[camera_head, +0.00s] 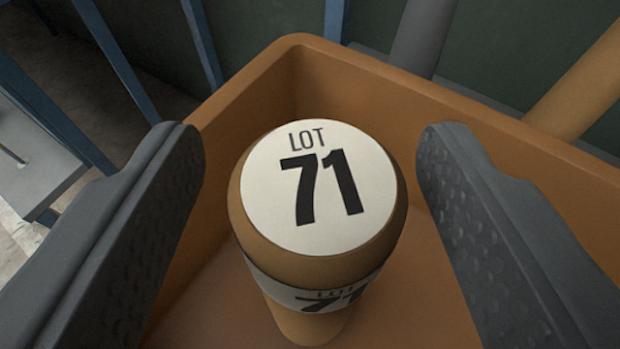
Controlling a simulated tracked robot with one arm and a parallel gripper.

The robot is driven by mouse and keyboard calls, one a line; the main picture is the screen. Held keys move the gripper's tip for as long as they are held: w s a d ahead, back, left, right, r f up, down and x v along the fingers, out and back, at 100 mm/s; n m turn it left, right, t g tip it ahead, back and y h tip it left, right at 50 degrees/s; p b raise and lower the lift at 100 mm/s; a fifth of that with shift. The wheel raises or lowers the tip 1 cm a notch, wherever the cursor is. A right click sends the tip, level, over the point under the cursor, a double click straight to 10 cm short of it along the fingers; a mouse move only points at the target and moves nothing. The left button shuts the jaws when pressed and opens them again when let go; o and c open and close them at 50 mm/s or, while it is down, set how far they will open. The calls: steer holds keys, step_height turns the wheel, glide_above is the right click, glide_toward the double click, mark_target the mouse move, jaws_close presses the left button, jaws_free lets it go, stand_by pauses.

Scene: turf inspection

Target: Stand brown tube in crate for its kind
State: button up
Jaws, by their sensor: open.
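A brown tube (302,265) stands upright in an orange-brown crate (480,127). Its top carries a white label reading "LOT 71", and a second label with the same text wraps its side. My gripper (312,160) is open, with one dark textured finger on each side of the tube. Gaps show between the tube and both fingers.
The crate's walls rise behind and to the right of the tube. Beyond the back wall are a grey cylinder (422,38) and a tan cylinder (585,85). Blue metal bars (115,60) and a pale grey surface (35,155) lie at the left.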

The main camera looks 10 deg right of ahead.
steer(key=p+v, duration=0.1)
steer(key=v, duration=1)
steer(key=shift+s, duration=0.2)
steer(key=s+a+r+n+y, duration=0.1)
steer(key=s+r, duration=0.2)
steer(key=r, duration=0.9)
steer(key=s+a+r+y, duration=0.1)
steer(key=s+r+y, duration=0.15)
steer(key=r, duration=0.85)
steer(key=s+d+r+t, duration=0.1)
steer(key=s+d+r, duration=0.1)
steer(key=s+r, duration=0.5)
steer(key=s+d+r+n, duration=0.1)
steer(key=s+d+r, duration=0.1)
steer(key=s+r, duration=0.6)
step_height(320, 180, up, 3)
steer(key=shift+s+d+f+t, duration=0.1)
steer(key=shift+s+d+t, duration=0.05)
steer(key=shift+d+t, duration=0.2)
steer(key=shift+r, duration=0.25)
